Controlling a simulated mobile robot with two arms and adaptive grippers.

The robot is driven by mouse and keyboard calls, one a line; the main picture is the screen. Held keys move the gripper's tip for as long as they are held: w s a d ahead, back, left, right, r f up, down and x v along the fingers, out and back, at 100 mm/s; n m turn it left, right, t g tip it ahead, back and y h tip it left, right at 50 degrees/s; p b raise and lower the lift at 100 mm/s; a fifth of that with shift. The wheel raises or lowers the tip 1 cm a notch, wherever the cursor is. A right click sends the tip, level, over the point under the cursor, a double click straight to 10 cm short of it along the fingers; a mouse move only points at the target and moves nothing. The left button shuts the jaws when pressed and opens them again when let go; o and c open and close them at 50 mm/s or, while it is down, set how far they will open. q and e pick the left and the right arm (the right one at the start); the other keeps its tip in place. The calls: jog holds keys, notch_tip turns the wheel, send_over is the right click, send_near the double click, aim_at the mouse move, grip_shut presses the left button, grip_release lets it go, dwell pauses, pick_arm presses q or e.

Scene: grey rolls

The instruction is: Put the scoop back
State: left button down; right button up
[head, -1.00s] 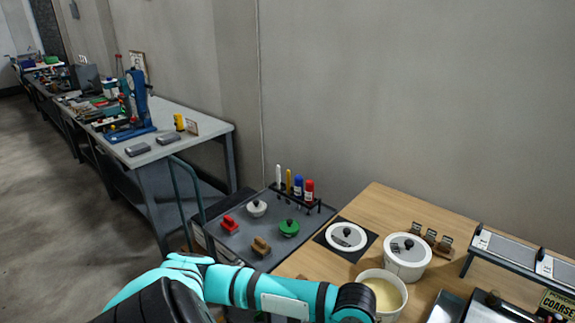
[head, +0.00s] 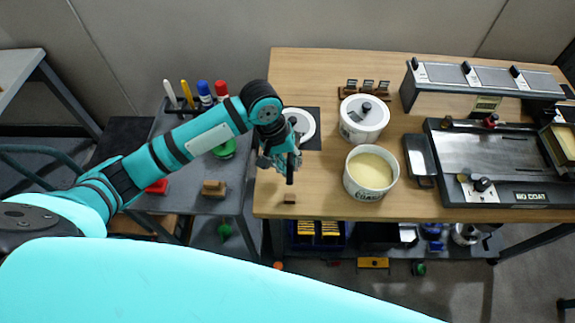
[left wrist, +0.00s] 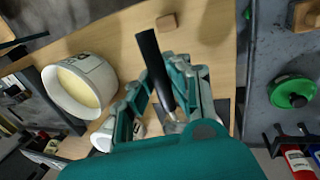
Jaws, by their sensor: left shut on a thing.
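My left gripper (head: 279,160) is shut on the scoop, whose black handle (head: 291,168) hangs over the left part of the wooden table. In the left wrist view the black handle (left wrist: 154,68) sticks out between the fingers, with a metallic part (left wrist: 172,126) near the palm; the rest of the scoop is hidden. The open white tub (head: 370,193) of cream-coloured powder stands right of the gripper, apart from it. It also shows in the left wrist view (left wrist: 88,65). My right gripper is not in view.
A lidded white tub (head: 363,118) stands behind the open one. A lid (head: 303,122) lies on a black mat behind my gripper. A small wooden block (head: 290,198) is near the front edge. A narrow dark tray (head: 420,158) and a black machine (head: 485,165) are at right.

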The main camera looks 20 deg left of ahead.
pick_arm(q)
jog(key=x, duration=0.3)
jog(key=shift+s+a+f, duration=0.1)
jog(key=shift+s+f, duration=0.25)
jog(key=shift+f, duration=0.1)
notch_tip(320, 180, down, 3)
jog(key=shift+a+f+p, duration=0.15)
jog(key=shift+f+p, duration=0.05)
jog(key=shift+p, duration=0.1)
jog(key=shift+f, duration=0.3)
jog(key=c, duration=1.5)
grip_release()
jog(key=shift+f, duration=0.1)
jog(key=shift+o, duration=0.9)
jog(key=shift+w+r, duration=0.1)
jog(key=shift+r, duration=0.25)
jog(key=v, duration=1.1)
jog(key=shift+r+b, duration=0.3)
jog(key=shift+b, duration=0.05)
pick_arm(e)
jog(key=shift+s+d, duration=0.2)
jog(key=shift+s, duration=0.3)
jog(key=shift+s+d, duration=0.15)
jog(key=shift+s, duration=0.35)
pick_arm(q)
jog(key=shift+a, duration=0.15)
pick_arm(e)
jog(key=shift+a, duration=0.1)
